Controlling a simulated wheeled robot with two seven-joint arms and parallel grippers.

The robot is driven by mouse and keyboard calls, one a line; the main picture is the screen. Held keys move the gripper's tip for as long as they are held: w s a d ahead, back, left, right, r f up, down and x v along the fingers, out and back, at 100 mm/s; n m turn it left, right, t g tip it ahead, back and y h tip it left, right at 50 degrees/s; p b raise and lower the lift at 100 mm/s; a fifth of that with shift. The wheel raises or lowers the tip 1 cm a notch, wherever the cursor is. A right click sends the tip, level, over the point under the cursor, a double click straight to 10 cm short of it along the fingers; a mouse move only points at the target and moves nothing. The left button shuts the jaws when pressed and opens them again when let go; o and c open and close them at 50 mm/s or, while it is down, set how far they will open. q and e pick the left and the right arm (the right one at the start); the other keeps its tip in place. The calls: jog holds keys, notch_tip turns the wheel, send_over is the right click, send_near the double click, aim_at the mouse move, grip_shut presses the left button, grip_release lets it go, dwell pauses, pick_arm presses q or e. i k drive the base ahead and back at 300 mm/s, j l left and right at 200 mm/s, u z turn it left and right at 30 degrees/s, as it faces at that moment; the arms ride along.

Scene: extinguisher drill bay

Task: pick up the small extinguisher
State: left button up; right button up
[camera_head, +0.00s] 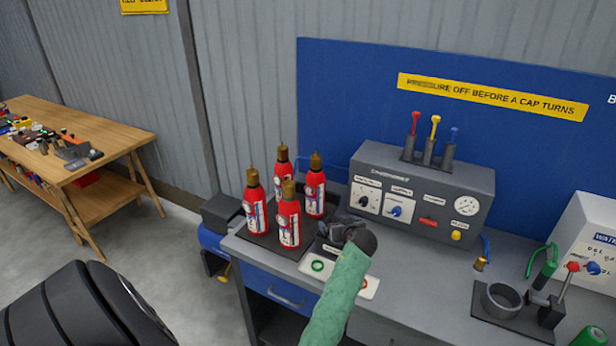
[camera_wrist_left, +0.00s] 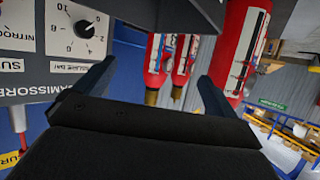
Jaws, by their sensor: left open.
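Several red extinguishers with brass tops stand upright on a dark mat (camera_head: 262,240) at the bench's left end. One is at the left (camera_head: 254,205), one in front (camera_head: 289,217), one at the back (camera_head: 281,172) and one at the right (camera_head: 315,190). They look alike in size, so I cannot tell which is the small one. My left gripper (camera_head: 338,231) is just right of the group, open and apart from them. In the left wrist view, turned over, a near extinguisher (camera_wrist_left: 240,45) is beyond the right finger; two farther ones (camera_wrist_left: 156,68) show between the fingers.
A grey control panel (camera_head: 464,228) with gauge and knobs stands right behind my left gripper. A white plate with coloured rings (camera_head: 340,276) lies by my forearm. A clamp stand (camera_head: 500,300) is on the right. A wooden table (camera_head: 105,140) stands far left.

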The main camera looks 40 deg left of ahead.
aim_at(314, 187)
jog(key=i+j, duration=0.15)
jog(key=j, duration=0.25)
jog(key=i+j, duration=0.2)
jog(key=j, duration=0.2)
jog(key=i+j, duration=0.15)
jog(key=j, duration=0.25)
